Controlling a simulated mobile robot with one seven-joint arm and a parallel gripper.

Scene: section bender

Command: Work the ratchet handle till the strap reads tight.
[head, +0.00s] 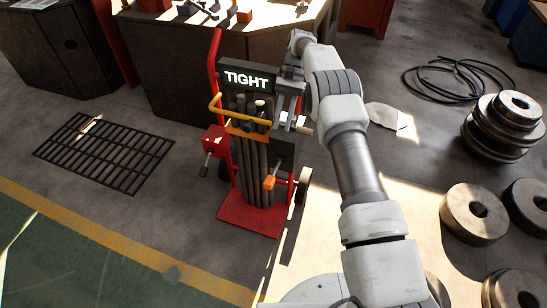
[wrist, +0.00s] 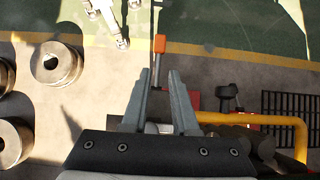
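A red hand truck (head: 250,215) stands upright with several dark bars on it. An orange strap (head: 246,133) runs across the bars. The ratchet handle's orange grip (head: 269,182) points down at the front right of the load. It also shows in the wrist view (wrist: 159,44), beyond my fingertips and roughly in line with the gap between them. A display (head: 247,79) at the top reads "TIGHT". My gripper (wrist: 160,76) is open, its two fingers apart, with nothing seen clamped between them. In the head view it is at the load's upper right, above the orange grip.
A yellow bar (head: 240,119) sticks out near my gripper. A red block with a black handle (head: 210,142) is on the truck's left. A floor grate (head: 105,150) lies left. Steel rollers (head: 473,213) and a coiled cable (head: 455,78) are right. A workbench (head: 175,60) stands behind.

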